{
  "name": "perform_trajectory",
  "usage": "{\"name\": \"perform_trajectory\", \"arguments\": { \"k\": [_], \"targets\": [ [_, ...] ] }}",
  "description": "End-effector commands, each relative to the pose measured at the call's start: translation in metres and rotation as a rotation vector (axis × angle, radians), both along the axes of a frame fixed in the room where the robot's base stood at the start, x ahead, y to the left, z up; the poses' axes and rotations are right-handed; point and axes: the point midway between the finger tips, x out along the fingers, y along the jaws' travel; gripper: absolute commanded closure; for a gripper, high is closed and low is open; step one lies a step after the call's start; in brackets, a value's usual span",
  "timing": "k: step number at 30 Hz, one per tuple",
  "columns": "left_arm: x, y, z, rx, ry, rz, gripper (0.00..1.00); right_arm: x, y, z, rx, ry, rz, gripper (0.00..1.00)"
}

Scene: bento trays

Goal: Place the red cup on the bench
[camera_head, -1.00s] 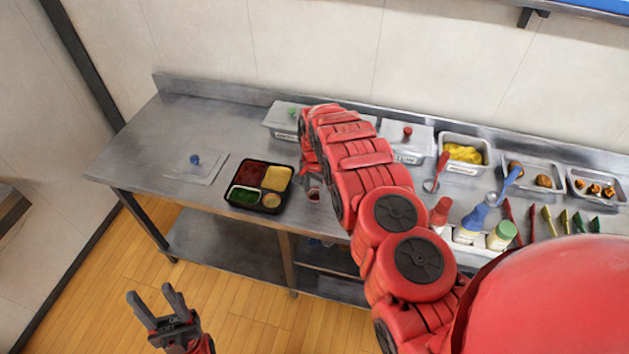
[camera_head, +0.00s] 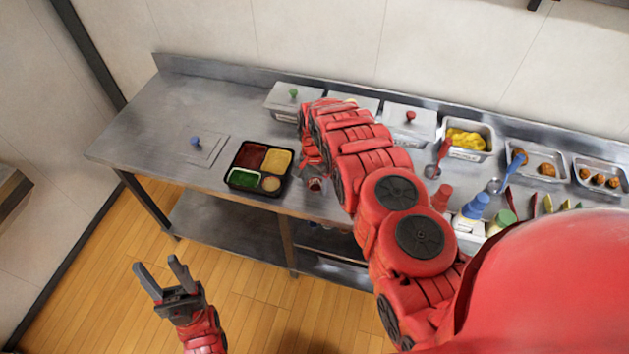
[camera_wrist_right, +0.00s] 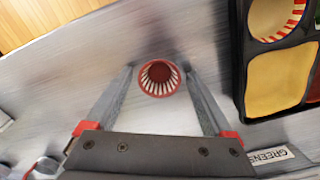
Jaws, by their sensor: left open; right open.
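The small red cup with a red-and-white striped inside (camera_wrist_right: 160,78) is on the steel bench (camera_wrist_right: 120,50), between the fingertips of my open right gripper (camera_wrist_right: 160,75). In the head view the cup (camera_head: 316,185) shows near the bench's front edge, just right of the black bento tray (camera_head: 229,168), and my right arm hides much of the right gripper. Both fingers lie beside the cup; I cannot tell whether they touch it. My left gripper (camera_head: 162,272) is open and empty, over the floor in front of the bench (camera_head: 150,110).
The bento tray holds red, yellow and green food and a small round cup (camera_head: 271,183). A lid with a blue knob (camera_head: 196,142) lies at left. Lidded containers (camera_head: 408,122), food pans (camera_head: 467,138) and bottles (camera_head: 472,210) stand right. The bench's back left is clear.

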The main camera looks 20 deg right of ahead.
Motion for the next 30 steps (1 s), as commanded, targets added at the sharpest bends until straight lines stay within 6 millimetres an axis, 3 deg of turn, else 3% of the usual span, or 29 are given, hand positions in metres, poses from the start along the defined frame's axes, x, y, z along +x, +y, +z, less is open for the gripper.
{"name": "perform_trajectory", "arguments": {
  "k": [8, 20, 21, 24, 30],
  "targets": [
    [0.0, 0.0, -0.008, 0.0, 0.0, 0.0, 0.5, 0.002, 0.0, 0.019, 0.0, -0.001, 0.001, 0.14],
    [0.0, 0.0, -0.024, 0.0, 0.0, 0.0, 0.5, 0.001, 0.0, 0.091, 0.001, -0.003, 0.0, 0.14],
    [0.0, 0.0, -0.012, 0.0, 0.001, 0.0, 0.5, 0.001, 0.0, 0.105, 0.001, -0.003, 0.0, 0.14],
    [0.0, 0.0, 0.002, 0.0, 0.0, 0.0, 0.5, 0.0, 0.0, 0.116, 0.001, -0.001, -0.001, 0.14],
    [0.0, 0.0, 0.008, 0.0, 0.0, 0.0, 0.5, 0.0, 0.0, 0.121, 0.0, 0.0, 0.0, 0.14]
  ]
}}
